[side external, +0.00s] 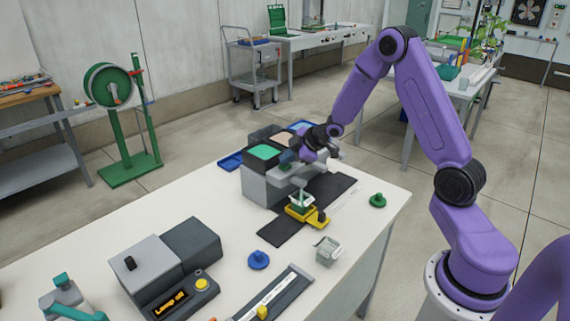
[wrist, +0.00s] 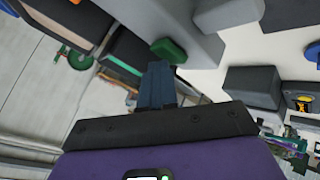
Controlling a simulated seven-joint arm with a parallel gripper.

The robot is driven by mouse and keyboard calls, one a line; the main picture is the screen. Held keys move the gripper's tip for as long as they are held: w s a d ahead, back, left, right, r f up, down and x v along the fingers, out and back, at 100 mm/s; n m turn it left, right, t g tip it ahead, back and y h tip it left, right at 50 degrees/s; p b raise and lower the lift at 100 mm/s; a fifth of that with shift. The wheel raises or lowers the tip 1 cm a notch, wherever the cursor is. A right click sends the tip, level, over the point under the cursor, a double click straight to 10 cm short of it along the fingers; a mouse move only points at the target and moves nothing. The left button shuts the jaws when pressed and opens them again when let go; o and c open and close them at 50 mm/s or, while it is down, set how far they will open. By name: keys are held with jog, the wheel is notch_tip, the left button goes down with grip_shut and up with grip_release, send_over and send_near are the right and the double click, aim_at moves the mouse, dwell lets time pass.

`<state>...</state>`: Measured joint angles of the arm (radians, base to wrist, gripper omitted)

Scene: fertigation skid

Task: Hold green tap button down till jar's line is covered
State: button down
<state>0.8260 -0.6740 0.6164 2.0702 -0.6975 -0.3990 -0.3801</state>
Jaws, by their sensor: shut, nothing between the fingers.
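The dispenser (side external: 262,188) is a grey block with a green-topped tank (side external: 264,152) at its left end. In the wrist view a green button (wrist: 171,48) sits on a pale grey surface. My gripper (wrist: 160,68) is shut and empty, its dark blue fingertips beside the button in that picture; I cannot tell whether they touch it. A small clear jar (side external: 301,202) with some green showing stands on a yellow holder (side external: 300,213) below. Its line and level are unreadable.
Another clear jar (side external: 327,251) stands on the table in front. A green knob (side external: 377,201) and a blue knob (side external: 258,260) stand apart on the table. A dark control box (side external: 180,300) with a lit display is at front left. A dark mat lies under the holder.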

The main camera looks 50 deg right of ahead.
aim_at(287, 166)
dwell(0.4)
jog(key=shift+r, duration=0.95)
notch_tip(287, 166, up, 5)
dwell(0.4)
